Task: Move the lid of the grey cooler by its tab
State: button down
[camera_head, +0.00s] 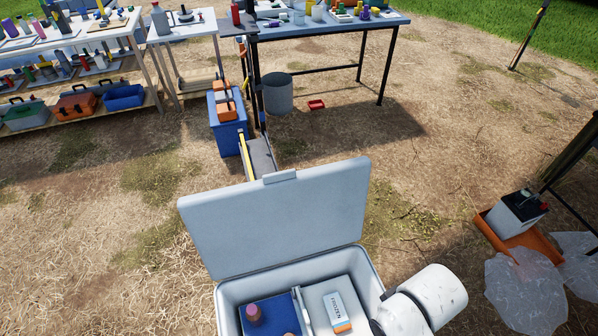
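The grey cooler (367,268) stands open at the bottom centre, its lower part cut off by the frame edge. Its lid (275,220) stands raised at the far side of the box, leaning back a little. The tab (280,177) is a small pale block at the middle of the lid's top edge, and nothing touches it. White rounded links of my arm show at the cooler's right front corner and cover part of its rim. My gripper is not in view.
Inside the cooler are a blue block (275,318) with a pinkish-capped item and a white labelled box (337,310). Behind the lid stand a blue crate (227,135), a grey bucket (278,94) and tables. An orange tray (490,236) and clear bags (525,290) lie right.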

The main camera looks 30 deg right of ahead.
aim_at(289, 215)
jog(key=l+u, duration=0.45)
jog(key=l, duration=1.65)
jog(key=i+l, duration=0.2)
jog(key=l, duration=0.15)
jog(key=i+l+u, duration=0.15)
jog(key=l, duration=0.2)
jog(key=i+l, duration=0.2)
jog(key=l, duration=0.15)
jog(key=i+l+u, duration=0.1)
jog(key=l, duration=0.3)
jog(key=i+l+u, duration=0.1)
jog(key=i+l, duration=0.15)
jog(key=l, duration=0.15)
jog(key=j, duration=0.55)
